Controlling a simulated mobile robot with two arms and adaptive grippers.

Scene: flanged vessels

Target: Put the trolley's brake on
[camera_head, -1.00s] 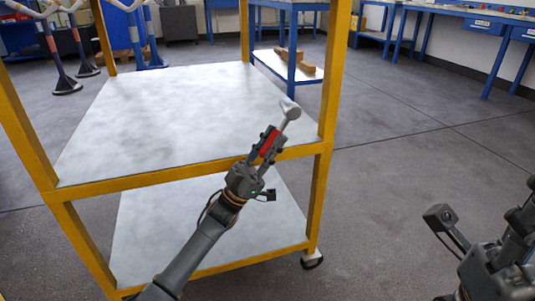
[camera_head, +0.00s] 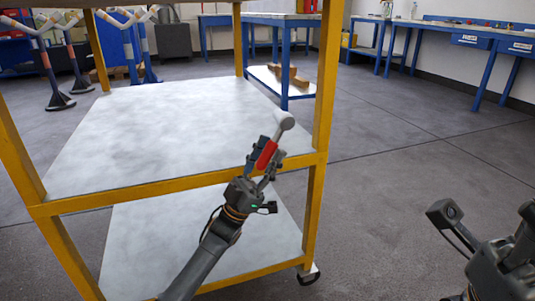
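The trolley has a yellow frame and grey shelves; its upper shelf (camera_head: 150,130) fills the left and middle of the view. A wheel (camera_head: 308,274) shows under its right front corner; whether a brake pedal is there is too small to tell. My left gripper (camera_head: 265,156) is in front of the upper shelf's front rail, near the right post. Its fingers are closed around the red part of a handle-like thing (camera_head: 284,120) with a pale, rounded end pointing up and right. My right gripper (camera_head: 515,250) is at the lower right edge, partly cut off; its fingers are unclear.
A blue table (camera_head: 285,60) with wooden pieces on its low shelf stands behind the trolley. Blue workbenches (camera_head: 450,30) line the back right wall. Striped barrier posts (camera_head: 55,85) stand at the back left. The floor (camera_head: 400,190) right of the trolley is clear.

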